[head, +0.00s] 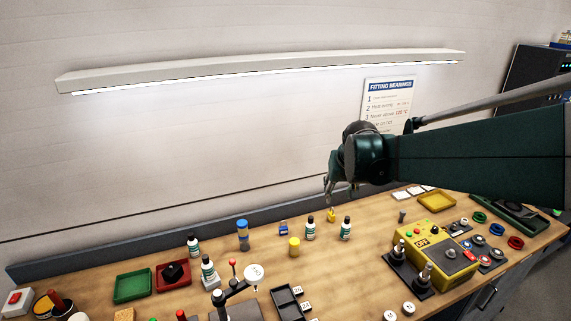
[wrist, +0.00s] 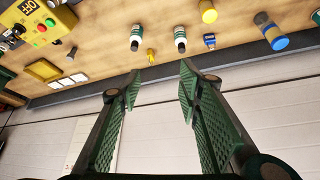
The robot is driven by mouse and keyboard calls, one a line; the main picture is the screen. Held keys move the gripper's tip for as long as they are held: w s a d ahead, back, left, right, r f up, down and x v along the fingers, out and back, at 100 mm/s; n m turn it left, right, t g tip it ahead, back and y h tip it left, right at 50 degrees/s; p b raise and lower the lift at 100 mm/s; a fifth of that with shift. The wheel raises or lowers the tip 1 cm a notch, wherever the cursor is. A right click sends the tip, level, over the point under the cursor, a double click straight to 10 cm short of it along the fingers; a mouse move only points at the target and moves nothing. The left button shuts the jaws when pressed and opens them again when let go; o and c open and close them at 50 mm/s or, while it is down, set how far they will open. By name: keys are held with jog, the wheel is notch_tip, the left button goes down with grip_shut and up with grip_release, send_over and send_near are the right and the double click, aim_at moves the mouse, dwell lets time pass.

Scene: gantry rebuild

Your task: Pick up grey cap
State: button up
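A small dark grey piece (head: 402,215) stands on the bench left of the yellow tray in the head view. It may be the grey cap, but it is too small to be sure. In the wrist view it shows as a small dark piece (wrist: 72,52) near the upper left. My gripper (head: 331,194) hangs above the back of the bench, left of this piece and apart from it. In the wrist view my gripper (wrist: 158,77) has its green ridged fingers spread, with nothing between them.
White-labelled bottles (head: 346,229), a small yellow item (head: 331,215) and a yellow cylinder (head: 294,247) stand below my gripper. A yellow control box (head: 436,250) stands in front of the grey piece, and a yellow tray (head: 437,202) lies to its right. A wall closes the back.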

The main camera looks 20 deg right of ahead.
jog(key=w+d+f+m, duration=0.1)
jog(key=w+d+f, duration=0.25)
jog(key=d, duration=0.65)
jog(key=m+g+h, duration=0.1)
jog(key=m+g, duration=0.1)
jog(key=m, duration=0.2)
send_over(403, 212)
jog(key=s+a, duration=0.2)
notch_tip(403, 212, down, 18)
jog(key=shift+w+d+f, duration=0.15)
jog(key=shift+d, duration=0.05)
jog(key=shift+f, duration=0.1)
jog(key=shift+x, duration=1.2)
jog(key=shift+f, duration=0.1)
jog(key=shift+p+x, duration=0.3)
jog(key=shift+x, duration=2.25)
jog(key=shift+d, duration=0.1)
